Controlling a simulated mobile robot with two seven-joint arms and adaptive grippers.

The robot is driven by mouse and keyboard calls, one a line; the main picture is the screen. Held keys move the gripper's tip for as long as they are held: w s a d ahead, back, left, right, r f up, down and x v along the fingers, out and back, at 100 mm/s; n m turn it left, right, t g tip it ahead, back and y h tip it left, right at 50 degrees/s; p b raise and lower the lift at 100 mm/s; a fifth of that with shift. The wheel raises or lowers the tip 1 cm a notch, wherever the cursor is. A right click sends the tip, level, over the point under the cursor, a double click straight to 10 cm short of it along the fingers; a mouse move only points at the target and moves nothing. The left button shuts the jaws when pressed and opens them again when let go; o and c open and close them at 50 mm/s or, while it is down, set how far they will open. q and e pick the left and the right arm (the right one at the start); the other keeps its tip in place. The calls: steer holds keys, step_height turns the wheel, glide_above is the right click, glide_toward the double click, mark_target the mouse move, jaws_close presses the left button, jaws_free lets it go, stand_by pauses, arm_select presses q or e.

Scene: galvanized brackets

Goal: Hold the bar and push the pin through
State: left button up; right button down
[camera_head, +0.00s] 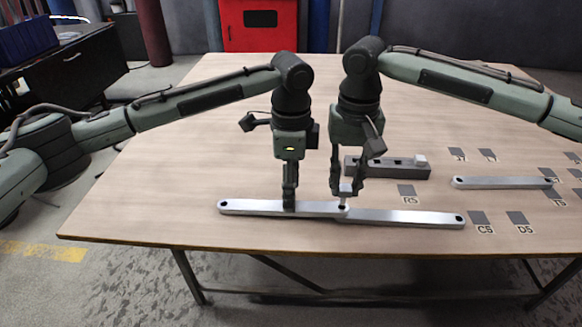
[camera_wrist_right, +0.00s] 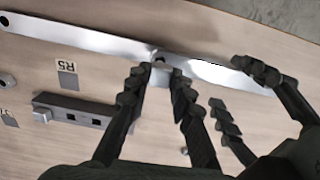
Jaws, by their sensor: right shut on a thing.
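Two silver bars lie end to end on the table. The left bar (camera_head: 252,207) overlaps the right bar (camera_head: 405,217) at a joint near the middle. My right gripper (camera_head: 345,188) is shut on a light metal pin (camera_head: 345,190), held over that joint. The pin's head (camera_wrist_right: 159,76) shows between the fingers in the right wrist view, beside the dark hole. Its lower end is hard to see, so I cannot tell if it is in the hole. My left gripper (camera_head: 289,203) points down at the left bar, one finger on each side; whether its fingers press the bar is unclear.
A grey block with holes (camera_head: 388,168) stands behind my right gripper, a pale pin (camera_head: 420,161) in its right end. A third silver bar (camera_head: 503,182) lies on the right among dark labelled squares. The left part of the table is clear.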

mark_target(282, 208)
arm_select(q)
steer(key=shift+f, duration=1.9)
steer(key=shift+c, duration=0.4)
jaws_close()
arm_select(e)
steer(key=shift+f, duration=1.65)
stand_by(0.3)
steer(key=c, duration=1.3)
jaws_free()
steer(key=shift+o, duration=0.2)
